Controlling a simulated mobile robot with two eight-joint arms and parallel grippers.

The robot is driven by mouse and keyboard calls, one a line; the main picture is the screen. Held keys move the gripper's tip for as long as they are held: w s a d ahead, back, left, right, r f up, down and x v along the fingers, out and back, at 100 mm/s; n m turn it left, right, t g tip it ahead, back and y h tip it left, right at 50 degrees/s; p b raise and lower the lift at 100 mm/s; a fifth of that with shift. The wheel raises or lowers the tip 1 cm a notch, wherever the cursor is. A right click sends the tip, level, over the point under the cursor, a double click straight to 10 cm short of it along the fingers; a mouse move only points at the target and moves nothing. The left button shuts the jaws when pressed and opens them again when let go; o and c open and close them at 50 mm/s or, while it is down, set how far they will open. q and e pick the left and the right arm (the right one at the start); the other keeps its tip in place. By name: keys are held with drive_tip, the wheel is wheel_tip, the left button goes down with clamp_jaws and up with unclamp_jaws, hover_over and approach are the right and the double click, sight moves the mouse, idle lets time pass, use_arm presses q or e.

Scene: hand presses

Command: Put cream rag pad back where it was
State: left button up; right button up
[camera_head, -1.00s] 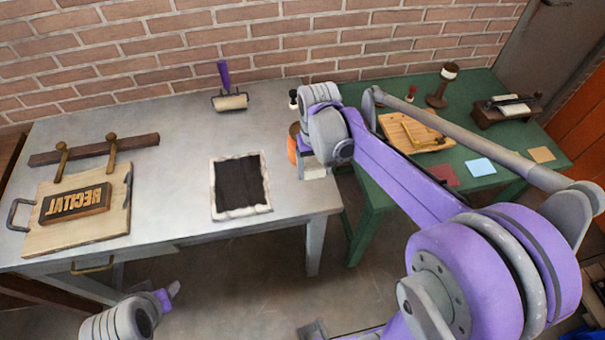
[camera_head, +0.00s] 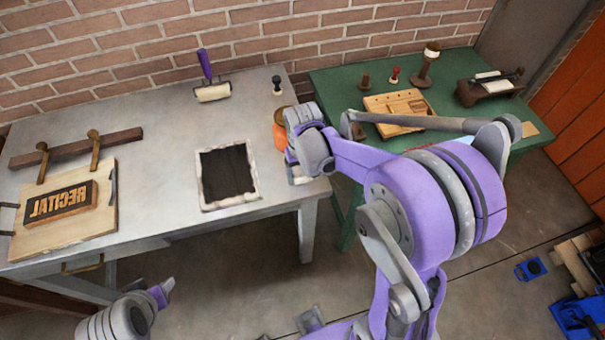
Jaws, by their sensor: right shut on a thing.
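My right gripper (camera_head: 298,172) is at the right edge of the grey table (camera_head: 150,120), beside an orange can (camera_head: 280,137). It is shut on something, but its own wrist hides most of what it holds. I cannot clearly make out the cream rag pad; a pale bit shows at the gripper's lower end, too small to tell. My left gripper (camera_head: 165,292) is low in front of the grey table, away from everything; I cannot tell whether its fingers are open.
The green table (camera_head: 335,85) bears a wooden tray (camera_head: 398,100) and stamps. The grey table's middle is clear.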

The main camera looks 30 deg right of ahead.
drive_tip(key=shift+f, duration=0.1)
drive_tip(key=shift+f, duration=0.15)
drive_tip(key=o, duration=1.5)
drive_tip(key=shift+o, duration=0.2)
drive_tip(key=shift+r, duration=0.2)
drive_tip(key=shift+r, duration=0.3)
wheel_tip(320, 180, up, 11)
drive_tip(key=p, duration=0.1)
drive_tip(key=s+a+f+n+t, duration=0.1)
drive_tip(key=s+a+t, duration=0.2)
drive_tip(key=s, duration=0.3)
drive_tip(key=s+a+f+n+t, duration=0.1)
drive_tip(key=s+a+t, duration=0.1)
drive_tip(key=s, duration=0.5)
drive_tip(key=shift+a+f+n+t, duration=0.2)
drive_tip(key=shift+a+n+t, duration=0.15)
drive_tip(key=shift+a, duration=0.4)
